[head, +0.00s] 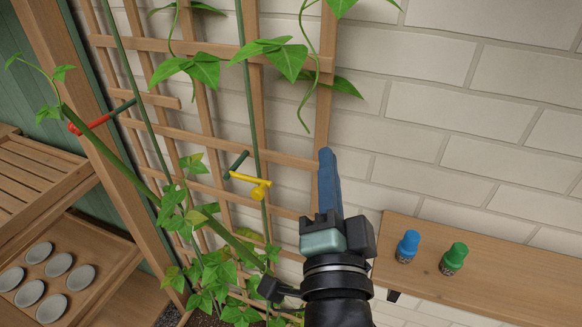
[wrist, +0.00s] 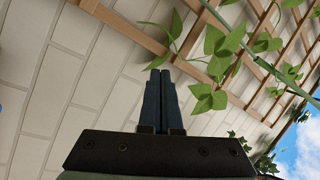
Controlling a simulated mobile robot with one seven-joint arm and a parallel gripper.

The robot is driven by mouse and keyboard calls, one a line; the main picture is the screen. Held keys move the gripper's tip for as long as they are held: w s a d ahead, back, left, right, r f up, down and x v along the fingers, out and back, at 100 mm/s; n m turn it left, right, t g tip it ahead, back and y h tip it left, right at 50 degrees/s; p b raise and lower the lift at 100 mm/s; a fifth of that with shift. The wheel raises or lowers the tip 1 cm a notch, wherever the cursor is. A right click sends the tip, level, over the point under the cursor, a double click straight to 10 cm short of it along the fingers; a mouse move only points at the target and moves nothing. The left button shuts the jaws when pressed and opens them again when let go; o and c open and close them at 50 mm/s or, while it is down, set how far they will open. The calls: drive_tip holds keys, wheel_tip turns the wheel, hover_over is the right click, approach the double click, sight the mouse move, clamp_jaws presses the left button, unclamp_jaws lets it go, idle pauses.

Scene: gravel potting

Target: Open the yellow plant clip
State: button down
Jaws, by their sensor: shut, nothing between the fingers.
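The yellow plant clip (head: 251,181) sits on a thin green stake in front of the wooden trellis, left of centre in the head view. A round yellow knob hangs at its lower right, and a short dark green bar (head: 236,164) lies just above its left end. I cannot tell whether the clip is open or shut. My gripper (head: 326,154) is to the right of the clip, apart from it, with blue fingers pointing up. In the wrist view my gripper (wrist: 160,72) has its fingers together and empty. The clip is not visible in the wrist view.
Leafy vines hang above and grow below. A wooden shelf (head: 500,268) at right holds a blue-topped (head: 408,244) and a green-topped item (head: 455,256).

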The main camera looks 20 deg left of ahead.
drive_tip(key=s+a+f+m+g, duration=0.1)
drive_tip(key=s+f+m, duration=0.1)
drive_tip(key=f, duration=0.4)
drive_tip(key=s+a+f+m+g+p, duration=0.1)
drive_tip(key=f+m+g, duration=0.1)
drive_tip(key=f+m, duration=0.2)
wheel_tip(320, 180, down, 2)
drive_tip(key=shift+s+f+y, duration=0.1)
drive_tip(key=shift+s+y, duration=0.3)
drive_tip(key=shift+a, duration=0.1)
drive_tip(key=p+x, duration=0.4)
drive_tip(key=x, duration=0.6)
drive_tip(key=s+a+p, duration=0.2)
drive_tip(key=a, duration=0.1)
drive_tip(key=shift+s+r, duration=0.2)
drive_tip(key=shift+s, duration=0.1)
